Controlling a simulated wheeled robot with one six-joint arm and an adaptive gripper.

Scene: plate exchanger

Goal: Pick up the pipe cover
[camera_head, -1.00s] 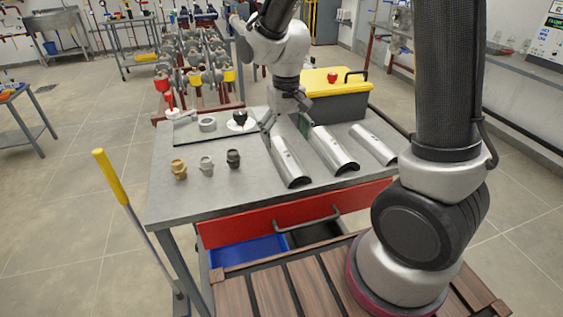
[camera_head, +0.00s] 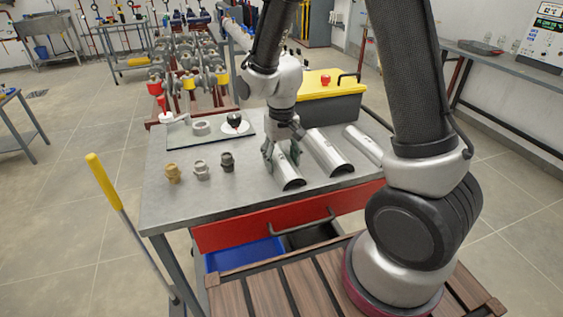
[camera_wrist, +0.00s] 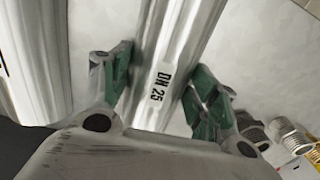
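Three silver half-round pipe covers lie side by side on the grey workbench (camera_head: 215,200): a left one (camera_head: 289,180), a middle one (camera_head: 329,153) and a right one (camera_head: 364,143). My gripper (camera_head: 281,157) is down at the left cover and hides its upper part. In the wrist view, my green-padded fingers (camera_wrist: 160,88) stand open on either side of a cover marked "DN 25" (camera_wrist: 177,65). A small gap shows at the left finger. The right finger is close to the cover's edge, and contact there is unclear.
Several fittings (camera_head: 201,170) stand left of the gripper. A plate (camera_head: 180,135) with a ring and a black-topped white part lies behind them. A grey toolbox with a yellow lid (camera_head: 325,84) is at the back. A yellow-handled tool (camera_head: 104,180) stands by the bench's left side.

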